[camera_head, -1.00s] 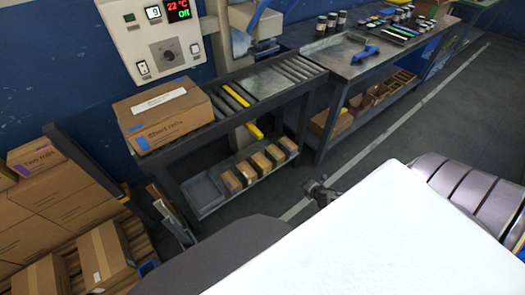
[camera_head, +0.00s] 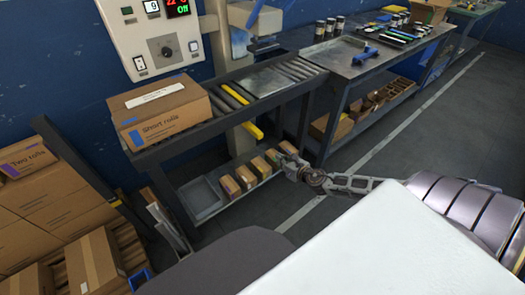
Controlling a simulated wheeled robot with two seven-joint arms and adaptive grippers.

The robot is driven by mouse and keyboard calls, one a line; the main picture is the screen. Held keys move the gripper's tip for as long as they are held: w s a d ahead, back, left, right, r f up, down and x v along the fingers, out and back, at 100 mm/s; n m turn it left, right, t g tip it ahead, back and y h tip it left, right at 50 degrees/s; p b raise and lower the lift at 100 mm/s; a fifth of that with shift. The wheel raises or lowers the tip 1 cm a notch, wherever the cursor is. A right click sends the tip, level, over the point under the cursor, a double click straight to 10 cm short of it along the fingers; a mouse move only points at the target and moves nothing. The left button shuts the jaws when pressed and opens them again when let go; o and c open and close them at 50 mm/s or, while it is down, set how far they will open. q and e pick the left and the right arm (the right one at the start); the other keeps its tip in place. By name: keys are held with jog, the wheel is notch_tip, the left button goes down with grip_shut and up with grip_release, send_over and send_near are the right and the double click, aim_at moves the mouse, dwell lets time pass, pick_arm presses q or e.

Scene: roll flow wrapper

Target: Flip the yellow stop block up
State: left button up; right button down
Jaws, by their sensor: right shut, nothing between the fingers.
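The yellow stop block (camera_head: 253,131) hangs just below the front rail of the roller conveyor (camera_head: 272,87), tilted downward to the right. My right gripper (camera_head: 285,160) is in the head view, in front of the conveyor's lower shelf, below and to the right of the block. It is shut, empty and apart from the block. My left gripper is not in view.
A Short rolls carton (camera_head: 160,111) sits on the conveyor's left end. Small boxes (camera_head: 246,177) and a grey tray (camera_head: 203,198) are on the lower shelf. A workbench (camera_head: 355,66) stands at the right. A white surface (camera_head: 385,250) fills the near foreground.

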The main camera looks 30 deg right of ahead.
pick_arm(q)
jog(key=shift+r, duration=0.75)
pick_arm(e)
jog(key=shift+w+a+r+n+y, duration=0.1)
jog(key=shift+a+r+n+y, duration=0.15)
jog(key=shift+a+r+n, duration=0.3)
jog(key=shift+a+r+n+y, duration=0.3)
jog(key=shift+a+n, duration=0.15)
jog(key=shift+a, duration=0.15)
pick_arm(q)
jog(key=shift+b, duration=0.3)
pick_arm(e)
jog(key=shift+w+f, duration=0.1)
jog(key=shift+w, duration=0.1)
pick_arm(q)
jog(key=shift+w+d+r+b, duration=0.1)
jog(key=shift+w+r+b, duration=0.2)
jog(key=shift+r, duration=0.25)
pick_arm(e)
jog(key=w, duration=0.9)
jog(key=shift+a+r, duration=0.35)
jog(key=shift+r, duration=0.05)
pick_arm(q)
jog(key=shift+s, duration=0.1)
pick_arm(e)
jog(key=shift+r, duration=0.2)
